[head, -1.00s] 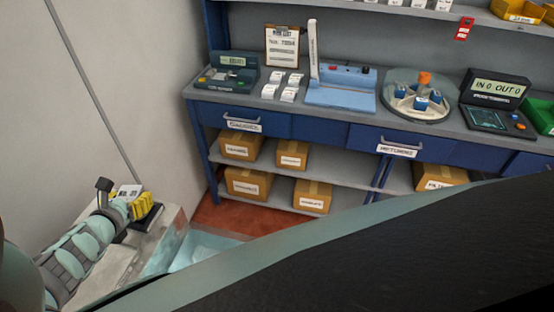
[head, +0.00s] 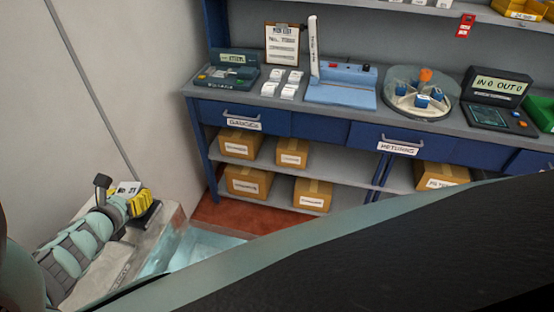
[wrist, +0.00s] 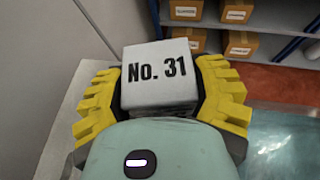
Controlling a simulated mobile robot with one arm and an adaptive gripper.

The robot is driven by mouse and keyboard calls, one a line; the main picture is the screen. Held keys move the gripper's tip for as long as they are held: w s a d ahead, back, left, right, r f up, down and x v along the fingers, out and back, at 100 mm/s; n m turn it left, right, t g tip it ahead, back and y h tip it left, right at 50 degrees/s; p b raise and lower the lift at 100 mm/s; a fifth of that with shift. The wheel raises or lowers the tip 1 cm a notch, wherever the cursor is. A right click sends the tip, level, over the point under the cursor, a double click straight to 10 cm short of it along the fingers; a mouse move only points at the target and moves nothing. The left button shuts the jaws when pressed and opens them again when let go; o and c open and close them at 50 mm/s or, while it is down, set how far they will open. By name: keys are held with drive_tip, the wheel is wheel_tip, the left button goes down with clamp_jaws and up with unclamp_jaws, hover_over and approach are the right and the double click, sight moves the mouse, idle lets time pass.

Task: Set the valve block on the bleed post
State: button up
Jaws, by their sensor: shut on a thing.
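A white block (wrist: 158,80) marked "No. 31" sits between the yellow ridged fingers of my gripper (wrist: 160,100) in the wrist view. The fingers press on its left and right sides. I cannot tell whether this is the valve block. In the head view my gripper (head: 138,202) is at the lower left with the white block (head: 128,188) in it, over or beside a pale grey stand (head: 165,222). A dark piece shows beside the fingers there. I cannot make out the bleed post; the block's underside is hidden.
A wall stands close on the left. A pale teal clear surface (head: 205,245) lies right of the stand. Farther off, a blue bench (head: 300,125) holds instruments, small white packets and a round carousel (head: 420,108); cardboard boxes (head: 248,182) fill its lower shelf.

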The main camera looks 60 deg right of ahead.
drive_tip(key=shift+f+b, duration=0.45)
drive_tip(key=shift+b, duration=0.1)
drive_tip(key=o, duration=1.1)
drive_tip(key=shift+p+v, duration=1.2)
drive_tip(key=shift+v, duration=2.35)
drive_tip(key=shift+p+v, duration=0.8)
drive_tip(key=shift+v, duration=1.15)
